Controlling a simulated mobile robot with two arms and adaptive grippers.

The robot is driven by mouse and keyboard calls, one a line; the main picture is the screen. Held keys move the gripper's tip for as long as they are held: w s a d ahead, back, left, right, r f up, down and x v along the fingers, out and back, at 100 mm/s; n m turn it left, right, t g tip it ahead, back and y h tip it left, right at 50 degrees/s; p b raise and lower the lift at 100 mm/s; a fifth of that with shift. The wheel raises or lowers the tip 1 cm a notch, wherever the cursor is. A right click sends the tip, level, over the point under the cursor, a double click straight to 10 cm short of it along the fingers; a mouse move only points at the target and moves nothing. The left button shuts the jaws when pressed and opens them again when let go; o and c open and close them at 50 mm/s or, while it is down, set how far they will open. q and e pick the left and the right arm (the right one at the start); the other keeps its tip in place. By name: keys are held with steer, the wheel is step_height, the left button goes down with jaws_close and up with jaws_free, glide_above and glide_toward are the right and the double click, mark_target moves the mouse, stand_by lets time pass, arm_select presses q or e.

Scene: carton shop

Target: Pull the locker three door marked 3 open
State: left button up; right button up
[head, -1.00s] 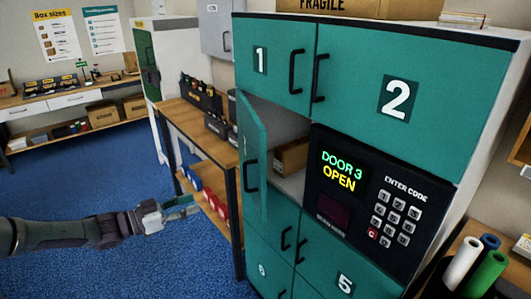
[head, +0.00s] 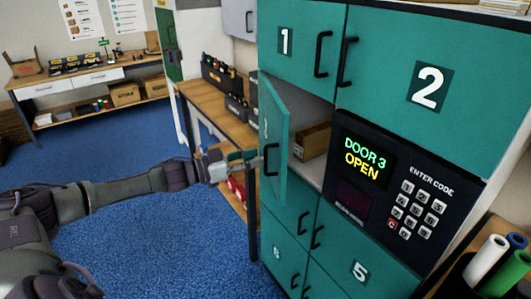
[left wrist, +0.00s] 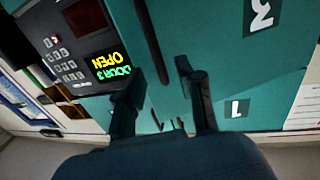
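The locker three door (head: 279,135) is teal and stands partly open, swung out to the left, with a black handle (head: 271,160). The keypad display (head: 363,158) reads "DOOR 3 OPEN". My right gripper is not in view.
A brown carton (head: 313,141) lies inside the open compartment. Closed doors 1 (head: 290,65), 2 (head: 400,50) and 5 (head: 350,250) surround it. A wooden bench (head: 205,103) with black bins stands close behind the door. Blue floor (head: 130,235) is clear.

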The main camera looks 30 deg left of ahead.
mark_target(265, 170)
arm_select(q)
steer(key=shift+p+x, duration=0.55)
steer(key=shift+x, duration=1.55)
jaws_close()
